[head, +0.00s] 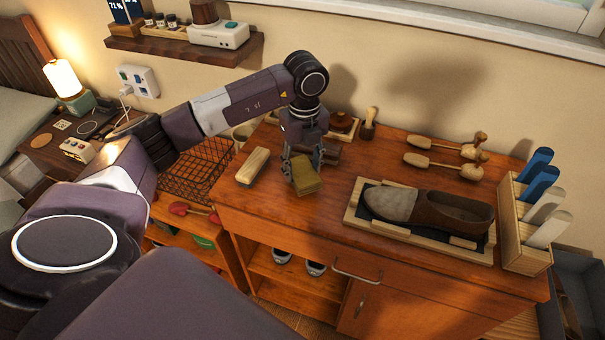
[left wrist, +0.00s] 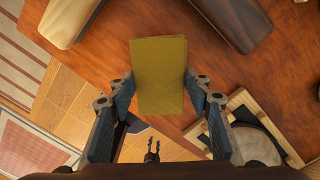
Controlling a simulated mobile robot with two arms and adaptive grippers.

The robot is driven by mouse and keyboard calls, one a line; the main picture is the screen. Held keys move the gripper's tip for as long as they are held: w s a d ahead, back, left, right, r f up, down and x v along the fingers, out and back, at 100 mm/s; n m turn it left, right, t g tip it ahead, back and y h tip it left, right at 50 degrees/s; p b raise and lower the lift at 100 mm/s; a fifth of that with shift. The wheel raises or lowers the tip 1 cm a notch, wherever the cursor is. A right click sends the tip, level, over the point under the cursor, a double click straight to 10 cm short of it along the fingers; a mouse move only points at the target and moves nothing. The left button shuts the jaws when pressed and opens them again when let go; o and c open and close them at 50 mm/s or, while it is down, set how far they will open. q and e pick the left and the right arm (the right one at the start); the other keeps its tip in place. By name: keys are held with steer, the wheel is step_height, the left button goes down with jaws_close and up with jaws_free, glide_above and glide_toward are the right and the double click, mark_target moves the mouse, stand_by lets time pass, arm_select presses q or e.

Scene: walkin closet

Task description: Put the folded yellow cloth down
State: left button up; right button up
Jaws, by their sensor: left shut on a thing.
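The folded yellow cloth (head: 304,177) is a small olive-yellow block in the head view, at the left part of the wooden cabinet top. My left gripper (head: 304,158) points down and is shut on the cloth. In the left wrist view the cloth (left wrist: 159,76) sits between the two fingers of my left gripper (left wrist: 159,92). I cannot tell whether its underside touches the wood.
A wooden-handled brush (head: 253,166) lies left of the cloth. A tray (head: 352,214) with a brown shoe (head: 440,211) is to its right. Wooden shoe trees (head: 447,164) lie behind. A wire basket (head: 193,172) stands left of the cabinet. Some bare wood (head: 290,215) shows in front.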

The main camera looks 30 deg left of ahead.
mark_target(303, 171)
arm_select(q)
step_height(303, 171, down, 3)
steer(key=shift+f, duration=0.1)
steer(key=shift+f, duration=0.2)
steer(key=o, duration=0.9)
steer(key=shift+o, duration=0.2)
steer(key=shift+r, duration=0.15)
